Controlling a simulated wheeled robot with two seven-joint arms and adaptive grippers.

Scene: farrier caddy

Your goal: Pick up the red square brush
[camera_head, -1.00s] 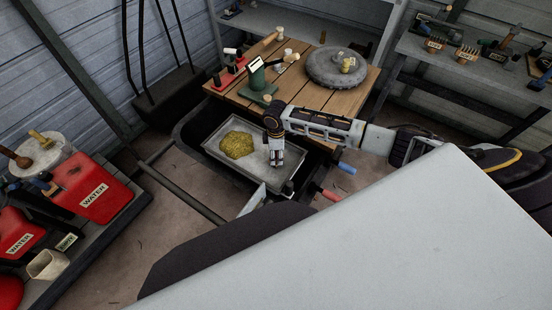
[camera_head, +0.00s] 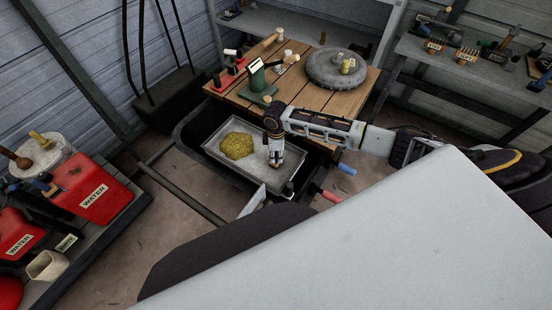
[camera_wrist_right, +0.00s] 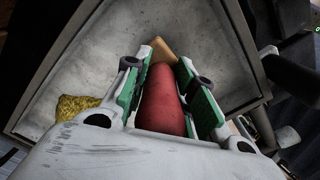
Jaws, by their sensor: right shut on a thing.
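My right gripper (camera_head: 276,160) points down over the grey metal tray (camera_head: 222,157). In the right wrist view its green-padded fingers (camera_wrist_right: 164,72) are shut on a rounded red thing, which fits the red brush (camera_wrist_right: 164,105). A tan, wood-like end shows beyond the red part, between the fingertips. The brush's bristles and square shape cannot be made out. In the head view the gripper mostly hides it. I cannot tell whether it touches the tray floor. My left gripper is not in view.
A yellow sponge-like lump (camera_head: 237,145) lies in the tray, left of the gripper. A wooden slatted top (camera_head: 320,97) behind holds a green block (camera_head: 257,90) and a round grey disc (camera_head: 337,68). Blue and red handles (camera_head: 327,194) stick out at the tray's right.

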